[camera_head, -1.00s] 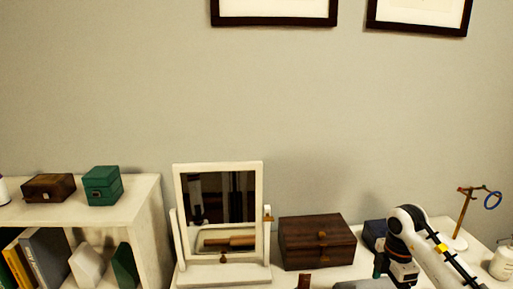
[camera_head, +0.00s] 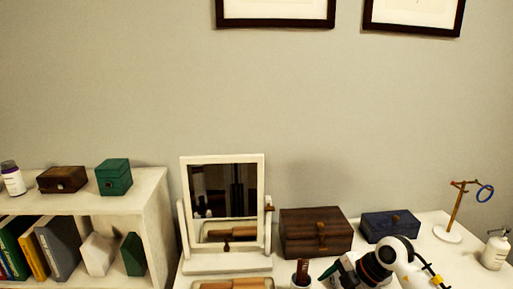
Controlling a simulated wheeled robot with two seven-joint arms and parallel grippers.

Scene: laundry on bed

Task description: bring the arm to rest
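My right arm comes in from the lower right. Its white and black wrist bends over the front of the white table (camera_head: 220,264), and the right gripper (camera_head: 340,275) points down and left at the bottom edge of the picture. The fingers are partly cut off and too small to tell if they are open or shut. The gripper is just right of a small dark bottle with a white label (camera_head: 302,273). I see nothing clearly held. My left arm and gripper are not in view.
A white-framed mirror (camera_head: 187,190), dark wooden box (camera_head: 315,232), blue box (camera_head: 390,225), stand with a blue ring (camera_head: 456,212) and white pump bottle (camera_head: 495,250) are on the table. A wooden-handled item (camera_head: 237,284) lies in front. A white shelf (camera_head: 155,215) stands left.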

